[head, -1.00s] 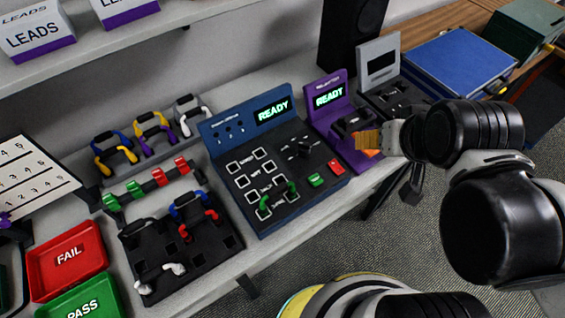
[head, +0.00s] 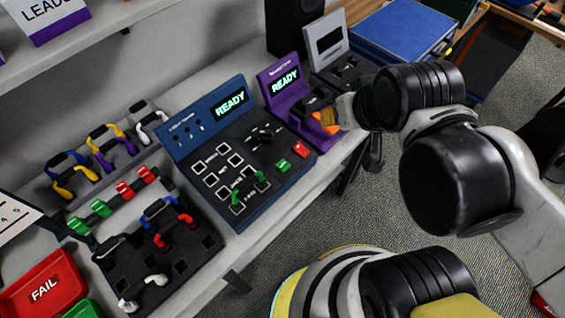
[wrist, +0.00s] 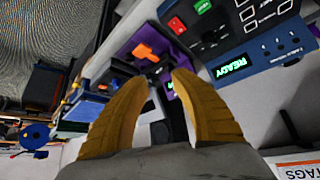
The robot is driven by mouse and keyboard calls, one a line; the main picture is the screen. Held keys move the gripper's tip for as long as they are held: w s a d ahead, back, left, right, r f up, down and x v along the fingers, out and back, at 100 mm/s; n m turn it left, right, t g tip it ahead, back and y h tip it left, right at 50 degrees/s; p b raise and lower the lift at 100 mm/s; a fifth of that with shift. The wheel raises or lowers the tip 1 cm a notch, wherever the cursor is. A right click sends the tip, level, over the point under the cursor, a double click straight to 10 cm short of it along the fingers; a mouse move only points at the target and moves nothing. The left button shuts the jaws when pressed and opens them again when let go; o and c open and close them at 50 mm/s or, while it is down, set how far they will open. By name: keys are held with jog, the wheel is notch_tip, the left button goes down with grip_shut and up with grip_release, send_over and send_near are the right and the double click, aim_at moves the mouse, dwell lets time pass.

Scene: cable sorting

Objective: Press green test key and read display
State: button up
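The blue tester (head: 206,145) stands on the bench with its display (head: 232,103) lit and reading READY. Its green key (head: 283,165) sits beside a red key (head: 300,149) at the panel's front right. A green-ended lead (head: 248,186) is in the panel's sockets. In the wrist view the green key (wrist: 203,7) shows at the top edge. My gripper (wrist: 160,80) is open and empty, its two yellow fingers apart.
The purple unit (head: 277,90) also reads READY. A grey unit (head: 327,45) and a blue case (head: 400,30) stand farther right. A black lead holder (head: 195,255) and the red FAIL tray (head: 45,285) are on the left.

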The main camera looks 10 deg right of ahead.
grip_shut()
dwell(1.0)
